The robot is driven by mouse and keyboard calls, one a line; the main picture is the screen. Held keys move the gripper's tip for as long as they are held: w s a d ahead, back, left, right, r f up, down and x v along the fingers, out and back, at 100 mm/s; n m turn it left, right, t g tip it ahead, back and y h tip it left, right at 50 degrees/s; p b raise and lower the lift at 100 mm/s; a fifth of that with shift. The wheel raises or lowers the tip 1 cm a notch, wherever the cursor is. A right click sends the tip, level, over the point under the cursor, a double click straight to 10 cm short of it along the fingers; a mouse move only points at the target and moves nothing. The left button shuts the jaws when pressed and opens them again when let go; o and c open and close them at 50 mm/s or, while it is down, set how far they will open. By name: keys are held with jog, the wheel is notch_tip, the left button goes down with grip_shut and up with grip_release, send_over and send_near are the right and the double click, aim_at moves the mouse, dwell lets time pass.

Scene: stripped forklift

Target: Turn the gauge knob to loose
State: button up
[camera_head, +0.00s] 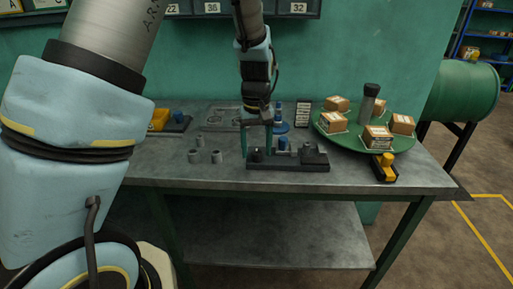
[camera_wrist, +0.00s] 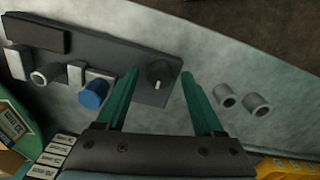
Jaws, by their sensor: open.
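The gauge knob (camera_wrist: 157,74) is a round dark dial with a pale pointer mark, at one end of a dark fixture plate (camera_wrist: 113,52). In the head view it is a small dark shape (camera_head: 257,155) at the left end of the plate (camera_head: 288,166). My gripper (camera_wrist: 159,76) is open, with its green fingers apart on either side of the knob in the wrist view. In the head view my gripper (camera_head: 258,149) points down at the knob. Whether the fingers touch it or are level with it, I cannot tell.
A blue cylinder (camera_wrist: 93,94) and grey blocks share the plate. Loose grey sleeves (camera_head: 196,156) stand left of it on the workbench (camera_head: 220,175). A green round tray (camera_head: 340,141) with small boxes and a yellow-black tool (camera_head: 384,168) lie to the right.

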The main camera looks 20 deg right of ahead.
aim_at(256, 151)
notch_tip(256, 151, up, 11)
jog(key=b, duration=0.2)
dwell(0.4)
jog(key=shift+f, duration=0.1)
jog(key=s+a+f, duration=0.2)
jog(key=a+f, duration=0.1)
jog(key=a, duration=1.2)
jog(key=s+a+f+n+t, duration=0.1)
jog(key=a+f, duration=0.2)
jog(key=a, duration=1.2)
jog(key=shift+s+t, duration=0.3)
jog(key=shift+s, duration=0.05)
